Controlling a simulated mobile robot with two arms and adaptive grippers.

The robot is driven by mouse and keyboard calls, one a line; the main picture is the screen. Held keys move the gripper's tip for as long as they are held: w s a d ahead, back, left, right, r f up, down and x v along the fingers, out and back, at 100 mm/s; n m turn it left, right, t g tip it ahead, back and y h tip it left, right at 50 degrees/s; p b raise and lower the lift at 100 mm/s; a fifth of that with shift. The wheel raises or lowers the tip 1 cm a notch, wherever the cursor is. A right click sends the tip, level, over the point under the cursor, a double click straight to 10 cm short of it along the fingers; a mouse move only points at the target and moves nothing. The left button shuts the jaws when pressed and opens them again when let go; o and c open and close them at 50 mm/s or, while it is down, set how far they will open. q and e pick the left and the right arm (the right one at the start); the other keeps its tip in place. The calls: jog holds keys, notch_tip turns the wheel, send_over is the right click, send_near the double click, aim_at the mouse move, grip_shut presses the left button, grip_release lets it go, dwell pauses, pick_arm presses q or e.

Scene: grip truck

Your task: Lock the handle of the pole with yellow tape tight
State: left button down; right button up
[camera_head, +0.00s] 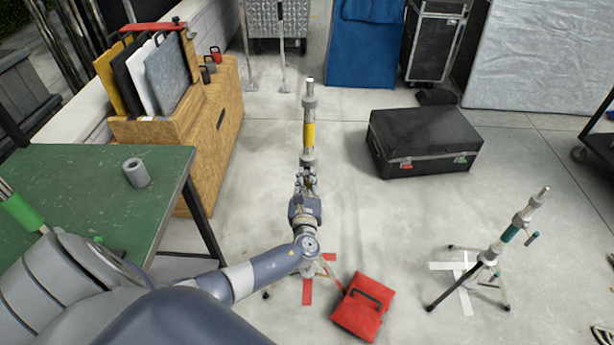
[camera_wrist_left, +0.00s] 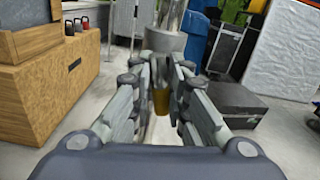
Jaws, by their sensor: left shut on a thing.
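The pole with yellow tape (camera_head: 308,135) stands upright in the middle of the head view, with grey collars above and below the tape. My left gripper (camera_head: 306,178) is at the pole just below the lower collar, shut on part of it. The gripper and wrist hide the handle and the lower shaft, so I cannot tell whether the fingers hold the handle or the shaft. In the left wrist view, the yellow tape (camera_wrist_left: 161,101) shows between the fingers (camera_wrist_left: 160,88), with the blurred grey collar beyond. My right gripper is not in view.
A red case (camera_head: 363,306) lies near the pole's base. A second pole with green tape (camera_head: 511,234) stands on a tripod at right. A black case (camera_head: 424,139) sits behind. A green table (camera_head: 100,190) and wooden box (camera_head: 215,125) stand at left. Floor between is mostly clear.

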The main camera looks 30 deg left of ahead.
pick_arm(q)
jog(key=m, duration=0.1)
jog(key=m+p, duration=0.1)
jog(key=m, duration=0.1)
jog(key=m+p, duration=0.1)
jog(key=shift+w+r+m, duration=0.1)
jog(key=shift+r+m, duration=0.15)
jog(key=shift+m, duration=0.15)
jog(key=m+p, duration=0.2)
jog(key=m, duration=0.3)
jog(key=shift+p, duration=0.3)
jog(key=m+p, duration=0.2)
jog(key=m, duration=0.3)
jog(key=shift+d, duration=0.1)
jog(key=m, duration=0.2)
jog(key=m+p, duration=0.1)
jog(key=m, duration=0.1)
jog(key=shift+f+m, duration=0.2)
jog(key=shift+m, duration=0.1)
jog(key=shift+p, duration=0.3)
jog(key=c, duration=1.6)
grip_release()
jog(key=shift+d, duration=0.1)
